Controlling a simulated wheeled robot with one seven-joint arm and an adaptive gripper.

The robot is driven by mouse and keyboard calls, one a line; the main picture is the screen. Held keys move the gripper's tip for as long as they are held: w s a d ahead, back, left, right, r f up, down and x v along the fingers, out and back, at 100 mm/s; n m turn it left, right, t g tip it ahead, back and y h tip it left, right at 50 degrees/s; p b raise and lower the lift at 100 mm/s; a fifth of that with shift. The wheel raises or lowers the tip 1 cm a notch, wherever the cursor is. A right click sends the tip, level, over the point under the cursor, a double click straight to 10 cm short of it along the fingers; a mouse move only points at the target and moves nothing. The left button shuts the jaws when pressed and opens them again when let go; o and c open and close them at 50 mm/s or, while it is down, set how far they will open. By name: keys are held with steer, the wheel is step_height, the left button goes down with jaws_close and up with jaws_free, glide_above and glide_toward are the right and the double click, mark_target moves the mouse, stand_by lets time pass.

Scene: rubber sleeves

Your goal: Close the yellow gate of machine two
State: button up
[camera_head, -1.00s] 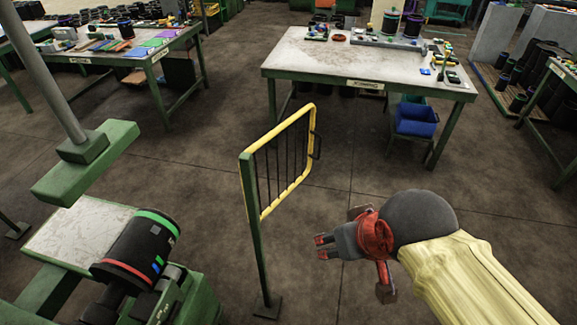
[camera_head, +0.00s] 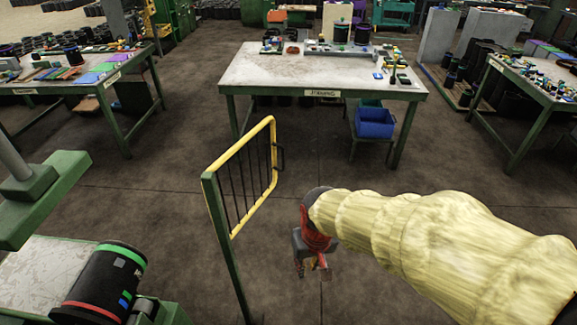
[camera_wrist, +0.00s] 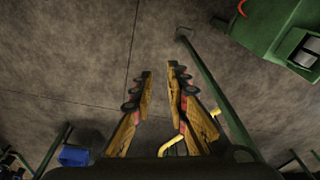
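The yellow gate (camera_head: 240,146) stands out from its green post (camera_head: 228,255) in the head view, with dark bars and a black handle (camera_head: 280,157) at its far edge. My gripper (camera_head: 313,274) hangs low to the right of the gate and post, pointing down, apart from the handle. In the wrist view, my gripper (camera_wrist: 160,72) has its two fingers apart with only floor between the tips. Part of the yellow gate (camera_wrist: 193,142) shows near the finger bases, partly hidden by the gripper. The green post (camera_wrist: 212,80) runs to the right of the fingers.
Other tables stand left and right. The floor between gate and bench is clear.

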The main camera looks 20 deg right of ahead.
steer(key=w+d+f+m+t, duration=0.1)
steer(key=w+f+m, duration=0.1)
steer(key=w+f, duration=0.2)
steer(key=w+d+f+m, duration=0.1)
steer(key=w+f+m, duration=0.1)
steer(key=w+f, duration=0.2)
steer(key=w+d+f+m+t, duration=0.1)
steer(key=w+d+f, duration=0.1)
steer(key=f, duration=0.5)
steer(key=shift+w+m+t+h, duration=0.3)
steer(key=shift+w+m, duration=0.1)
steer(key=shift+w, duration=0.5)
jaws_close()
steer(key=w+d+f+m+t+h, duration=0.1)
steer(key=w+d+f+m+t, duration=0.35)
steer(key=w, duration=0.25)
steer(key=w+d+r+m+t+h, duration=0.2)
steer(key=w+r+m+t, duration=0.2)
steer(key=r, duration=0.4)
steer(key=w+d+r+m+t+h, duration=0.15)
steer(key=w+r+m+t, duration=0.3)
steer(key=r, duration=0.45)
steer(key=a+b+x, duration=0.2)
steer(key=x, duration=1.1)
steer(key=shift+w+a+f+m+b, duration=0.2)
steer(key=shift+w+a+m+b, duration=0.1)
steer(key=shift+w+a+m, duration=0.1)
steer(key=shift+h, duration=0.25)
